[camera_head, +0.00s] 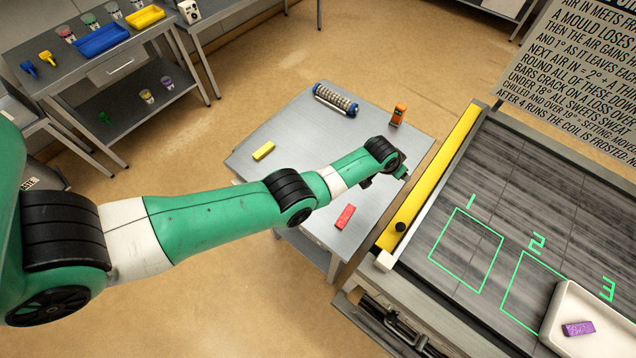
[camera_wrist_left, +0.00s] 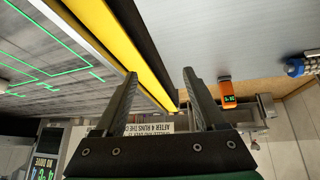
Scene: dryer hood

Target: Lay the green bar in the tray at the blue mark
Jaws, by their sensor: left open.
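I cannot make out a green bar in either view; the bench behind my left arm is hidden. A white tray (camera_head: 556,323) is at the lower right, cut off by the picture edge, with a purple bar (camera_head: 578,328) in it. No blue mark shows on its visible part. My left gripper (camera_head: 402,173) is over the right side of the metal bench, largely hidden by its wrist. In the wrist view its fingers (camera_wrist_left: 160,74) are apart with nothing between them. My right gripper is not in view.
On the metal bench (camera_head: 290,135) are a yellow bar (camera_head: 263,151), a red bar (camera_head: 345,217), an orange device (camera_head: 399,115) and a ribbed roller (camera_head: 336,100). A yellow rail (camera_head: 440,165) edges the dark surface with green numbered outlines (camera_head: 467,250). Outlines 1 is clear.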

